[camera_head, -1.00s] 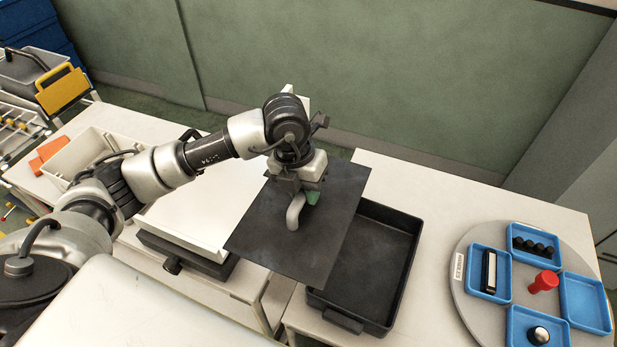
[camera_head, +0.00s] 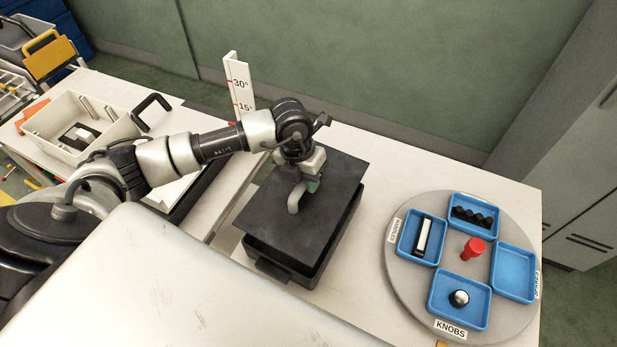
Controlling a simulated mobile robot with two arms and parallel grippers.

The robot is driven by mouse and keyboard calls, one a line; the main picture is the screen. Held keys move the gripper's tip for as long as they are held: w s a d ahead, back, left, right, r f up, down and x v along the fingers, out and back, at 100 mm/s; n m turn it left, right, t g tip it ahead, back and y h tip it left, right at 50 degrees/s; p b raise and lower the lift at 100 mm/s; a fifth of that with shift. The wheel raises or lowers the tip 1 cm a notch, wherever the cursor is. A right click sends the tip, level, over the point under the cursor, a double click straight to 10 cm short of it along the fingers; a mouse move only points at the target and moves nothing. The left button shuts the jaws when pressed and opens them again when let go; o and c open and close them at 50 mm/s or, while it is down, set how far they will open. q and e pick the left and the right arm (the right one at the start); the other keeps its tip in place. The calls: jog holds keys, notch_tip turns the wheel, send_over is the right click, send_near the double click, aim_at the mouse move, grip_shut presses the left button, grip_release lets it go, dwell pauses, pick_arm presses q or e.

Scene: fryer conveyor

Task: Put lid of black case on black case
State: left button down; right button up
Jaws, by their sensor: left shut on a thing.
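The flat black lid (camera_head: 335,192) is over the black case (camera_head: 318,262) in the head view. It covers most of the case's opening, and the case's front and right walls show below it. The lid looks slightly offset to the left and far side of the case; I cannot tell whether it touches the rim. My left gripper (camera_head: 301,196) is shut on the lid's handle (camera_head: 294,204), near the middle of the lid. My right gripper is not in view.
A grey round turntable (camera_head: 400,288) with several blue trays and a red knob (camera_head: 472,249) stands on the table to the right. A white angle gauge (camera_head: 238,92) stands behind my left arm. A cream bin (camera_head: 52,122) is at the left.

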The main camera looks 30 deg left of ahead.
aim_at(307, 196)
pick_arm(q)
jog(key=shift+f, duration=0.1)
jog(key=shift+d+f+b, duration=0.15)
jog(key=shift+f+b, duration=0.4)
jog(key=shift+b, duration=0.2)
jog(key=shift+f+b, duration=2.1)
jog(key=shift+f, duration=0.35)
jog(key=shift+f+b, duration=1.05)
jog(key=shift+b, duration=0.15)
